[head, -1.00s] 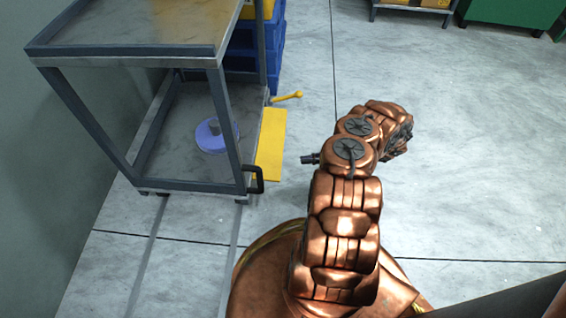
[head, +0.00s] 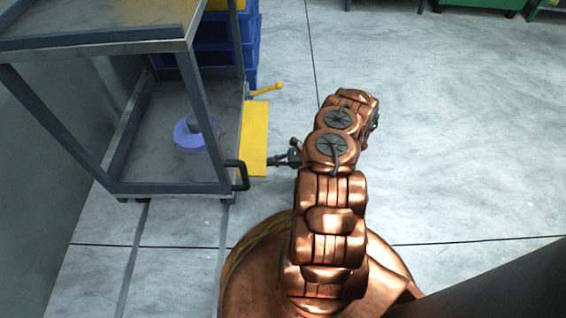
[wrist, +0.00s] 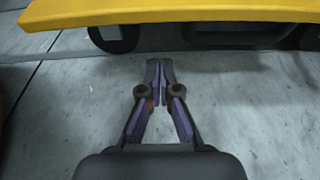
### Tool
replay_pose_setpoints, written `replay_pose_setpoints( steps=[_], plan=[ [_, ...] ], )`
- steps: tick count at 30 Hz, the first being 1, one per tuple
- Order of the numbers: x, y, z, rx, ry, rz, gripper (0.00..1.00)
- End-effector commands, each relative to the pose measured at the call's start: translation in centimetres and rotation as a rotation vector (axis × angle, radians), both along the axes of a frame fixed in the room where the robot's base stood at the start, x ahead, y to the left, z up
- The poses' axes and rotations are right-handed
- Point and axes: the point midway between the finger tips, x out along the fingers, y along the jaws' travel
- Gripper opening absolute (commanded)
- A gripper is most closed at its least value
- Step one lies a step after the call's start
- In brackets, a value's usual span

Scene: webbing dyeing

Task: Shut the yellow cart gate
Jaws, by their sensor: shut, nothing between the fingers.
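The yellow cart gate (head: 254,139) is a flat panel on the right side of the grey metal cart (head: 170,187). It sticks out from the cart's lower deck. In the wrist view the gate (wrist: 170,12) crosses the top of the picture as a yellow band. My gripper (head: 271,162) is at the gate's right edge in the head view; whether it touches cannot be told. In the wrist view my gripper (wrist: 160,62) is shut and empty, its fingertips just short of the gate's edge. A yellow-knobbed lever (head: 268,90) stands out beyond the gate's far end.
A purple-blue spool (head: 190,134) sits on the cart's lower deck. Blue crates (head: 249,35) stand behind the cart. Floor to the right is clear.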

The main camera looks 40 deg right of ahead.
Motion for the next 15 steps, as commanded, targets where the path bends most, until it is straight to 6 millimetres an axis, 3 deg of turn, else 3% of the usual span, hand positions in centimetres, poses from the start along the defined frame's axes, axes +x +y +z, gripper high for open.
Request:
replay_pose_setpoints(
  steps=[15],
  plan=[
    [-0.2,-0.5,3.4,0.001,-0.003,-0.002,0.00]
  ],
)
